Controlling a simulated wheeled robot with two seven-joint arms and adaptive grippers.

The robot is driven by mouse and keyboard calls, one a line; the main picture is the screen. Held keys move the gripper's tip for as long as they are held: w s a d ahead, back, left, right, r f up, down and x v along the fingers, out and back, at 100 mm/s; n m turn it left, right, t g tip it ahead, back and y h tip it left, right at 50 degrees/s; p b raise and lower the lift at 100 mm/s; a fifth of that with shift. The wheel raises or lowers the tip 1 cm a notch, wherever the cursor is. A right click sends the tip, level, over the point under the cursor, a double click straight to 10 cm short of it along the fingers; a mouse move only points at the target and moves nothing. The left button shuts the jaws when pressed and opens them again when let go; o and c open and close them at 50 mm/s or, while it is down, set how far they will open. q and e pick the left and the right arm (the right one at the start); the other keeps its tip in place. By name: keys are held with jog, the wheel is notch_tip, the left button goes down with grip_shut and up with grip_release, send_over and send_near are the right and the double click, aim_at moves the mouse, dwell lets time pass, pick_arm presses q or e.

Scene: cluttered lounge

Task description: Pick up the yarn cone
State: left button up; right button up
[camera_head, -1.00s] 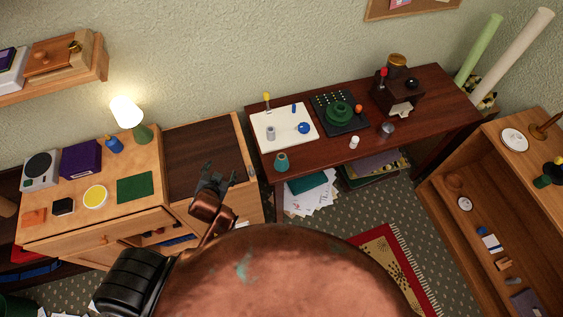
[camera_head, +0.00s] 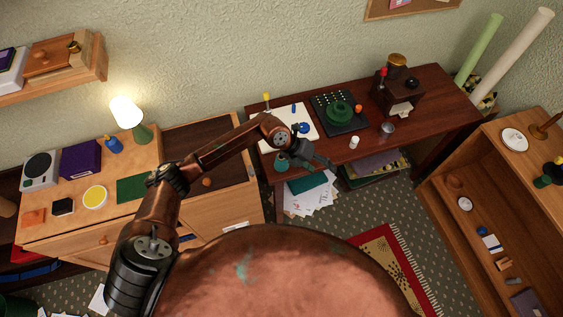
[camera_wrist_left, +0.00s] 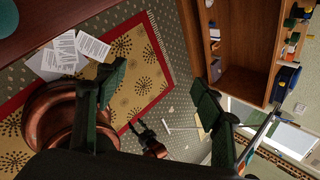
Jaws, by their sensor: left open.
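A small teal, rounded object (camera_head: 281,162) stands at the front left edge of the dark desk. It looks most like the yarn cone, but I cannot be sure. A teal shape (camera_wrist_left: 7,17) at the top left corner of the left wrist view may be the same thing. My left gripper (camera_head: 325,162) is just right of it in the head view, in front of the desk's edge. In the left wrist view its two fingers (camera_wrist_left: 158,78) are spread with nothing between them. A small dark gripper with a copper link (camera_wrist_left: 148,137), likely my right one, shows beyond; its jaws are unclear.
The dark desk (camera_head: 435,118) holds a white board (camera_head: 262,128), a black tray with a green ring (camera_head: 339,111), a small white cup (camera_head: 354,142) and a grinder-like box (camera_head: 398,92). Papers (camera_head: 298,203) lie on the floor below. A wooden shelf unit (camera_head: 447,187) stands at right.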

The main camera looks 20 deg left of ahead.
pick_arm(q)
jog(key=w+a+f+y, duration=0.2)
jog(key=a+y, duration=0.1)
jog(key=a, duration=0.3)
jog(key=y, duration=0.4)
send_near(281, 158)
jog(key=d, duration=0.1)
jog(key=shift+n, duration=0.4)
jog(key=f, duration=0.8)
jog(key=shift+w+a+f, duration=0.1)
jog(key=shift+w+f, duration=0.15)
jog(key=shift+f, duration=0.05)
jog(key=c, duration=1.3)
jog(key=shift+c, duration=0.2)
jog(key=shift+r, duration=0.2)
